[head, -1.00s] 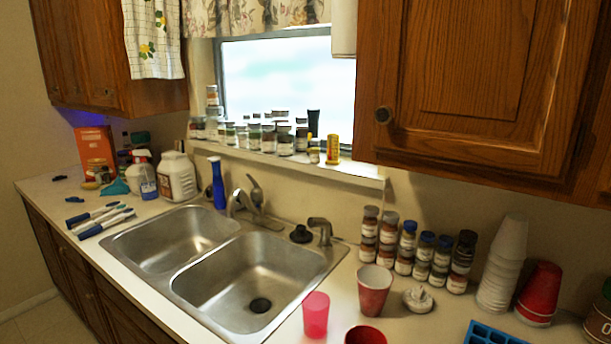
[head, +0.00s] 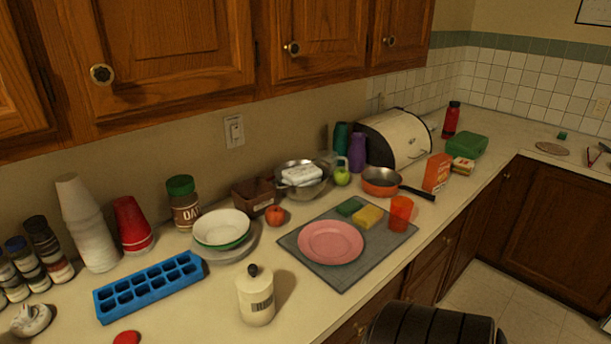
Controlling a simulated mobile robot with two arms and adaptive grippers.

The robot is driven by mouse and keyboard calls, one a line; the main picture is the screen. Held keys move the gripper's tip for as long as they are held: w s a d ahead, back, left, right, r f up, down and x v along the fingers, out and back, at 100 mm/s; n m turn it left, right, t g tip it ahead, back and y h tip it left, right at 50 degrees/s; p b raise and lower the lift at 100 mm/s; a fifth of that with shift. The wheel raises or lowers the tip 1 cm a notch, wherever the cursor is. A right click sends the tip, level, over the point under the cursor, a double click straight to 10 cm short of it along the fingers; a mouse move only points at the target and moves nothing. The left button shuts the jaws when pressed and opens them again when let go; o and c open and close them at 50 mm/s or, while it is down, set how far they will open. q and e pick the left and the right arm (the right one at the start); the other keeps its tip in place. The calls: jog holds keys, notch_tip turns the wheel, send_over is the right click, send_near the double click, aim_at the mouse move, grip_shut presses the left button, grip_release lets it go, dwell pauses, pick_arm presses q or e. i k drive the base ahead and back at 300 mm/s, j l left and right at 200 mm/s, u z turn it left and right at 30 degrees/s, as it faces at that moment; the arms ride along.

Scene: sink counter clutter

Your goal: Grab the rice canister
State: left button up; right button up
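No jar in view has a label that I can read as rice. Neither of my grippers is in view.
A blue ice tray (head: 151,288), stacked bowls (head: 222,229) and a tomato (head: 274,215) lie around the canister. A pink plate (head: 331,243) sits on a grey mat (head: 345,281). A black ribbed object (head: 432,326) is below the counter front.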

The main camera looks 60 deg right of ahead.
aim_at(257, 311)
jog(key=z, duration=1.45)
jog(key=j, duration=0.2)
jog(key=k+j, duration=0.15)
jog(key=j, duration=0.1)
